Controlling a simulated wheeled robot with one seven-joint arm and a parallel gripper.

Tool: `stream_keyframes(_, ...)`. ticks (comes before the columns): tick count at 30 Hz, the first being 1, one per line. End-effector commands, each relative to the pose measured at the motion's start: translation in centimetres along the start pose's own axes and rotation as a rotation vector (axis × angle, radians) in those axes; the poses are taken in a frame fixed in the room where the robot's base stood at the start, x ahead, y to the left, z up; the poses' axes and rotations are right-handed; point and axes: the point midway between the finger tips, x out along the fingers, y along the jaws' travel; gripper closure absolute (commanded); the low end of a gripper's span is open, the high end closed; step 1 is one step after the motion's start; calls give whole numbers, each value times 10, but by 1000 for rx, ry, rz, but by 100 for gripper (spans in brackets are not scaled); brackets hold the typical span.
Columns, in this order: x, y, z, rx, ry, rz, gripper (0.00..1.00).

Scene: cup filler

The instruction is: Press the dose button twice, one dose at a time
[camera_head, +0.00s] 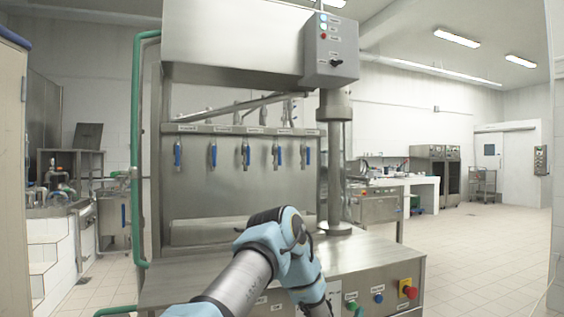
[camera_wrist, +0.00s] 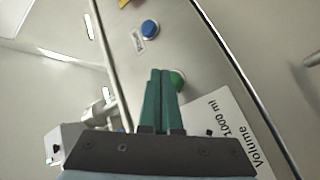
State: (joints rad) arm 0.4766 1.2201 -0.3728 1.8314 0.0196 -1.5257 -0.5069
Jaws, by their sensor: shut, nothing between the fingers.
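On the machine's front panel, in the head view, are a green button (camera_head: 351,304), a blue button (camera_head: 378,298) and a red mushroom button (camera_head: 409,291) on yellow. Their small labels are not readable, so I cannot tell which one is the dose button. In the wrist view my gripper (camera_wrist: 160,71) is shut and empty, its two green fingers side by side. Its tips overlap the edge of the green button (camera_wrist: 178,80); I cannot tell whether they touch it. The blue button (camera_wrist: 149,28) lies beyond the tips. In the head view the fingers are not visible.
A white "Volume 1000 ml" label (camera_wrist: 232,125) is right of the fingers. The machine's steel worktop (camera_head: 360,252) lies above the panel. Several blue-handled valves (camera_head: 245,153) hang in a row behind. A grey control box (camera_head: 331,49) is at the top. Tiled floor at right is clear.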

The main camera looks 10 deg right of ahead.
Motion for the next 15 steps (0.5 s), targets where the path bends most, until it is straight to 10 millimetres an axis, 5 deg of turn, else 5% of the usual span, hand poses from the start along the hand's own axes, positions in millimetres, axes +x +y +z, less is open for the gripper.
stream_keyframes(15, 3, -3, -2, 0, 2, 1, 100)
